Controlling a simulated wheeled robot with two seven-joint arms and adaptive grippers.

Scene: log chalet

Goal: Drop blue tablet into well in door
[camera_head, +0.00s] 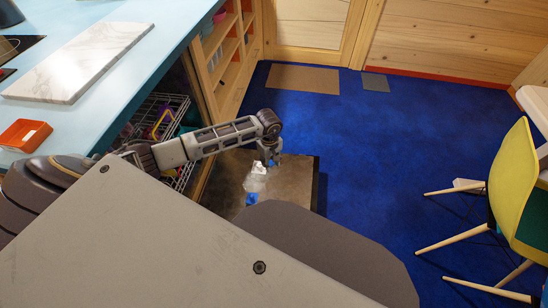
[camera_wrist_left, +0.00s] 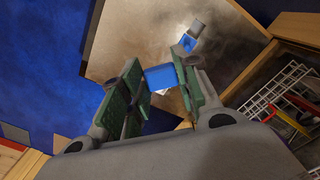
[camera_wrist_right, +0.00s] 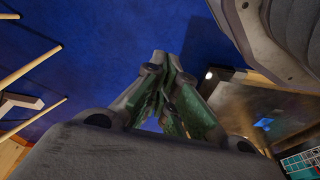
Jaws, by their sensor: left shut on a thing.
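My left gripper (camera_wrist_left: 155,80) is shut on the blue tablet (camera_wrist_left: 162,77), a small block between its green-padded fingers. In the head view the left gripper (camera_head: 265,160) is above the open, dark, shiny door (camera_head: 295,185). On the door a blue spot (camera_head: 252,198) shows below a pale glare; in the left wrist view a blue square (camera_wrist_left: 187,42) with a grey flap beside it looks like the well. The tablet is apart from it. My right gripper (camera_wrist_right: 165,75) is empty, its fingertips together, over the blue floor; it is out of the head view.
A wire rack (camera_head: 160,118) with coloured items is behind the door, under the blue counter (camera_head: 150,55). The counter bears a marble board (camera_head: 85,60) and an orange box (camera_head: 24,135). A yellow chair (camera_head: 518,190) stands at right. The blue floor between is open.

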